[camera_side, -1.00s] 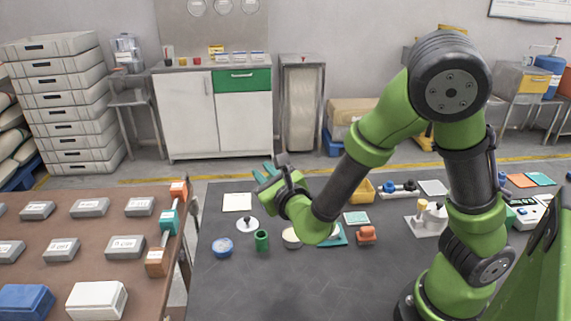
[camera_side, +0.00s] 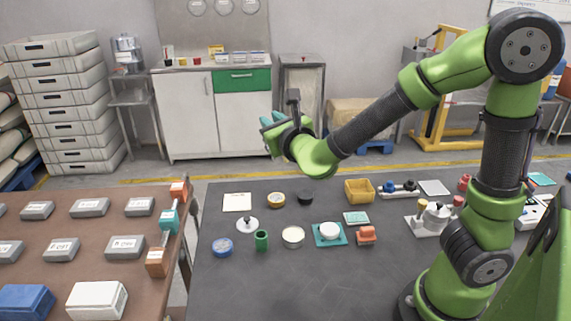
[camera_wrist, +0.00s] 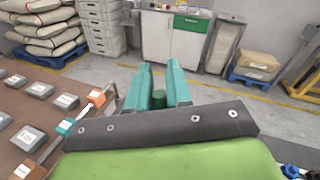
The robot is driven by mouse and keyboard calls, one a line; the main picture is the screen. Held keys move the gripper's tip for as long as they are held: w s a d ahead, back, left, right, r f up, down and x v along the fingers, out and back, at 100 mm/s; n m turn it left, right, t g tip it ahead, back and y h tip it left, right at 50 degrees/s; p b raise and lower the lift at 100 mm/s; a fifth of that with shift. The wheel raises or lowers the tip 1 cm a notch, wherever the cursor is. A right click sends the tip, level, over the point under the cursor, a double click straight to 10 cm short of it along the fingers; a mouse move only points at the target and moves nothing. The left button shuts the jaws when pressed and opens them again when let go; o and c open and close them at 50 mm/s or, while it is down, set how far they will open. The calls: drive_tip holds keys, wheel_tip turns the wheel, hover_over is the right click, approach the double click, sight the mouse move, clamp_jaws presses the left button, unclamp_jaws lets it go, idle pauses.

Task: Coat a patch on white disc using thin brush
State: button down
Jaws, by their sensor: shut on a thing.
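A white disc (camera_side: 330,230) lies on a teal square pad (camera_side: 318,242) near the middle of the dark table in the side view. My gripper (camera_side: 268,137) is raised well above the table's far edge, away from the disc, with its fingers to the left. In the wrist view my gripper (camera_wrist: 159,90) has its teal fingers closed around a dark green round-ended piece (camera_wrist: 159,99). I cannot tell whether this is the thin brush; no bristles show. The held thing is not clear in the side view.
A yellow bin (camera_side: 359,190) stands behind. The table's front is clear.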

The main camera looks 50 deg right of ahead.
drive_tip(key=s+d+f+m+g+h, duration=0.3)
drive_tip(key=d+f+m+g+h, duration=0.1)
drive_tip(key=d+m+g+h, duration=0.4)
drive_tip(key=s+d+f+m+g+h, duration=0.2)
drive_tip(key=s+m+g, duration=0.9)
drive_tip(key=g, duration=0.1)
drive_tip(key=shift+w+d+f, duration=0.1)
drive_tip(key=shift+w+f, duration=0.05)
drive_tip(key=shift+f, duration=2.25)
